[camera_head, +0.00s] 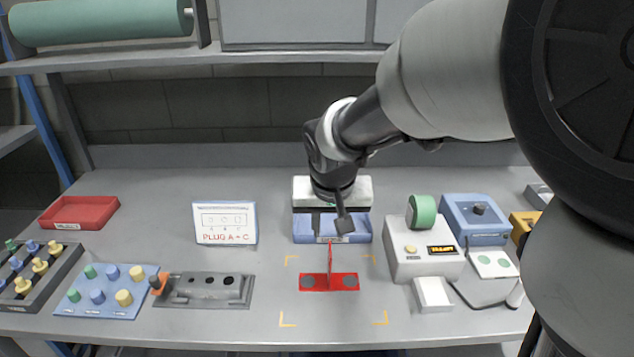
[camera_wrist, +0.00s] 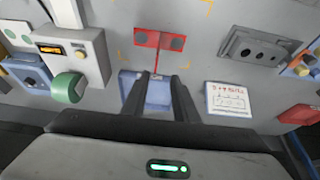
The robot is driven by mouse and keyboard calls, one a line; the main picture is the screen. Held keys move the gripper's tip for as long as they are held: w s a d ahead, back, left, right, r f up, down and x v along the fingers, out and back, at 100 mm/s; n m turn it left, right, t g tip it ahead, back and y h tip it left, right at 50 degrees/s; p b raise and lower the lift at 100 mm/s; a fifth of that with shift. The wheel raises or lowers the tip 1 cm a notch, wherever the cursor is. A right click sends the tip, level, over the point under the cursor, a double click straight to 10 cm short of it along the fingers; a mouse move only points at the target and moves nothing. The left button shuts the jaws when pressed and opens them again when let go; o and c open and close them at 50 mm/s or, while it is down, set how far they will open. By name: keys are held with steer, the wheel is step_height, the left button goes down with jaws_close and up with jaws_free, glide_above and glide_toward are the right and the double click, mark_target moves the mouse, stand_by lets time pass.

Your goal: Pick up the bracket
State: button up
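The red bracket (camera_head: 343,282) lies on the grey table inside yellow corner marks. It has a flat base with two dark round spots and a thin upright part. In the wrist view the bracket (camera_wrist: 150,39) is ahead of the fingertips, near the top. My gripper (camera_head: 331,225) is above the blue bin (camera_head: 302,231), behind the bracket in the head view. In the wrist view the two fingers of my gripper (camera_wrist: 162,76) are apart with nothing between them. They do not appear to touch the bracket.
A white device with a green roll (camera_head: 424,211) stands to the right. A white sign (camera_head: 225,223), a grey block with holes (camera_head: 209,289) and a blue peg board (camera_head: 108,305) are to the left. A red tray (camera_head: 80,212) is at the far left. The table in front of the bracket is clear.

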steer(key=shift+d+b+x, duration=0.2)
steer(key=shift+b+x, duration=0.3)
steer(key=shift+x, duration=3.75)
steer(key=shift+d+b+x, duration=0.15)
steer(key=shift+b+x, duration=0.3)
steer(key=shift+x, duration=3.85)
steer(key=shift+c, duration=0.3)
jaws_close()
